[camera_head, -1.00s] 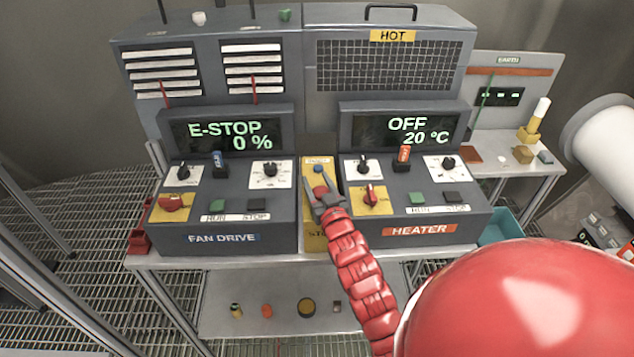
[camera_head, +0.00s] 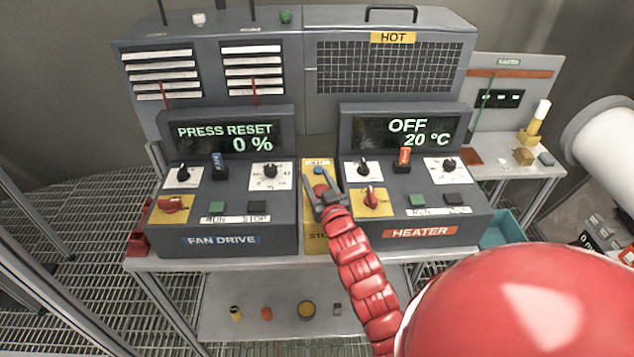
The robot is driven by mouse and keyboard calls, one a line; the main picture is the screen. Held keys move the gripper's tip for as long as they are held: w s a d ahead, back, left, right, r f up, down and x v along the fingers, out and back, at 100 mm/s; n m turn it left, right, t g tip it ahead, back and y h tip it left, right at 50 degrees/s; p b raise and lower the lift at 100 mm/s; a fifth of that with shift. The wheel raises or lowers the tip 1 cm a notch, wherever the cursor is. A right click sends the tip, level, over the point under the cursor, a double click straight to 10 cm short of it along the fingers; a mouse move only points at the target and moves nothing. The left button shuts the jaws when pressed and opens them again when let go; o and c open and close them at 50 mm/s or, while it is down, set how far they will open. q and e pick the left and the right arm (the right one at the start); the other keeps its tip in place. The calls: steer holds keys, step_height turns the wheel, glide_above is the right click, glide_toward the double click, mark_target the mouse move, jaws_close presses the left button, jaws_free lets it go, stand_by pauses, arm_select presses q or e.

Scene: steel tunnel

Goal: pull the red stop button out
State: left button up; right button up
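The red stop button (camera_head: 320,190) sits on the narrow yellow box (camera_head: 316,243) between the fan drive panel and the heater panel. My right gripper (camera_head: 322,188) comes from below, with its grey fingers on either side of the button, and it is shut on it. The gripper hides part of the button and the box's lower lettering. A blue button (camera_head: 318,170) shows just above the red one. The fan drive display (camera_head: 228,138) reads PRESS RESET and 0 %. My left gripper is not in view.
The fan drive panel (camera_head: 222,239) stands close on the left, with knobs and switches. The heater panel (camera_head: 419,232) stands close on the right; its display reads OFF and 20 °C. Small parts lie on the shelf (camera_head: 270,330) below.

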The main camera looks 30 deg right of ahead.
steer(key=o, duration=0.4)
steer(key=shift+r, duration=0.15)
steer(key=shift+s, duration=0.15)
steer(key=shift+s+a, duration=0.15)
steer(key=shift+s, duration=0.1)
steer(key=v, duration=0.1)
steer(key=b+v, duration=0.1)
steer(key=v, duration=0.1)
steer(key=b+v, duration=0.1)
steer(key=shift+s+f, duration=0.3)
steer(key=p+v, duration=0.7)
steer(key=v, duration=0.5)
steer(key=shift+r, duration=0.25)
